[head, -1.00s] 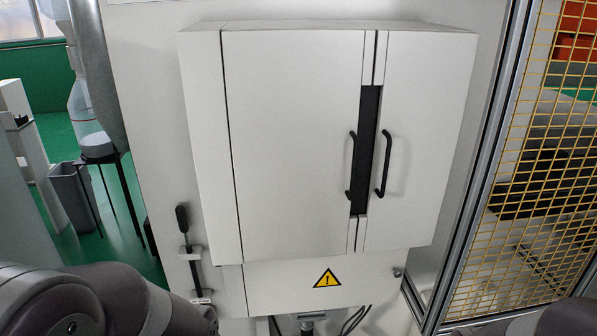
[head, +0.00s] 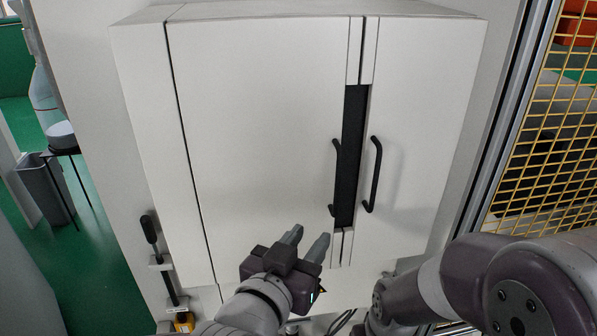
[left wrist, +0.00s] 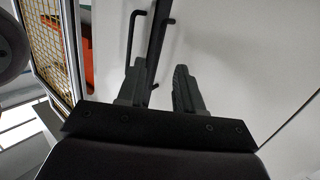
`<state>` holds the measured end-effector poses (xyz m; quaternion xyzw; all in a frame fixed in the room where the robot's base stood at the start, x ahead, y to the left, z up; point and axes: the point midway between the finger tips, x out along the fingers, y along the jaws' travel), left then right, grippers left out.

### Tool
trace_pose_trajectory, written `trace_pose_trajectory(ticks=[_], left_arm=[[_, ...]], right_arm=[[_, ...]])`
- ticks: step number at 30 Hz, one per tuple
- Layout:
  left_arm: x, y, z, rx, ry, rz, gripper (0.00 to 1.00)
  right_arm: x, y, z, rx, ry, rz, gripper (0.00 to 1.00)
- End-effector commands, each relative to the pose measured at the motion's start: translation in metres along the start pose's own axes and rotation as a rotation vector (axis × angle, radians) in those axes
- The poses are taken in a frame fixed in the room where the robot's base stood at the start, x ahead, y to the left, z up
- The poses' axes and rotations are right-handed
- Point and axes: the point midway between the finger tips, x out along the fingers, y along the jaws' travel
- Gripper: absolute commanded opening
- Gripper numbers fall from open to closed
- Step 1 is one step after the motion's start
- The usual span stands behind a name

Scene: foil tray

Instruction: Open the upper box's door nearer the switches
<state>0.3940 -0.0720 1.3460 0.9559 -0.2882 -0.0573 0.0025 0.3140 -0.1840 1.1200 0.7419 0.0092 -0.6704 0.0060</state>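The white upper box has a wide left door (head: 255,130) and a narrower right door (head: 425,110). Both look shut, with a dark vertical strip (head: 350,150) between them. The left door has a black bar handle (head: 335,180) and the right door has another (head: 375,175). My left gripper (head: 310,234) is open and empty, just below and left of the left door's handle. In the left wrist view, its fingers (left wrist: 159,64) stand apart, with the right door's handle (left wrist: 131,40) beyond them. My right arm comes in at lower right; its gripper is out of view.
A black lever (head: 150,232) is on the panel left of the box, with a yellow item (head: 184,322) below it. A yellow mesh fence (head: 555,130) stands at right. A grey bin (head: 42,190) is at far left.

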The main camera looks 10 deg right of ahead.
Motion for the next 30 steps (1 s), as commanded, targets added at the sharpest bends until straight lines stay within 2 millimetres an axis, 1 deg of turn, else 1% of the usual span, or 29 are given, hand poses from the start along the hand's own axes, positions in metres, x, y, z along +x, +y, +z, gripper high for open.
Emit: trace_pose_trajectory(ticks=[1,3,5,7,8,9,15,18,21,24,30], left_arm=[[0.000,-0.003,-0.011,0.003,0.049,-0.016,0.35],[0.002,-0.006,-0.020,0.014,0.090,-0.029,0.35],[0.008,-0.007,-0.023,0.022,0.099,-0.032,0.35],[0.019,-0.007,-0.024,0.023,0.097,-0.032,0.35],[0.026,-0.008,-0.025,0.022,0.097,-0.033,0.35],[0.037,-0.008,-0.028,0.024,0.092,-0.033,0.35],[0.089,-0.009,-0.034,0.023,0.092,-0.032,0.35],[0.108,-0.010,-0.034,0.023,0.092,-0.032,0.35],[0.119,-0.010,-0.034,0.023,0.093,-0.031,0.35],[0.124,-0.010,-0.033,0.023,0.094,-0.030,0.35],[0.126,-0.010,-0.031,0.022,0.094,-0.030,0.35]], right_arm=[[0.000,0.000,0.000,0.000,0.000,0.000,0.43],[-0.001,0.000,0.001,0.000,-0.001,0.000,0.43],[-0.003,0.000,0.000,0.000,-0.001,0.000,0.43],[-0.006,0.000,0.000,0.000,0.000,0.000,0.43],[-0.007,0.000,0.000,0.000,0.000,0.000,0.43],[-0.015,0.000,-0.001,0.000,-0.001,0.000,0.43],[-0.039,0.000,-0.004,0.000,0.000,0.000,0.43],[-0.046,0.000,-0.005,0.000,0.000,0.000,0.43],[-0.049,0.000,-0.005,0.000,0.000,0.000,0.43],[-0.051,0.000,-0.005,0.000,0.000,0.000,0.43],[-0.050,0.000,-0.005,0.000,0.000,0.000,0.43]])
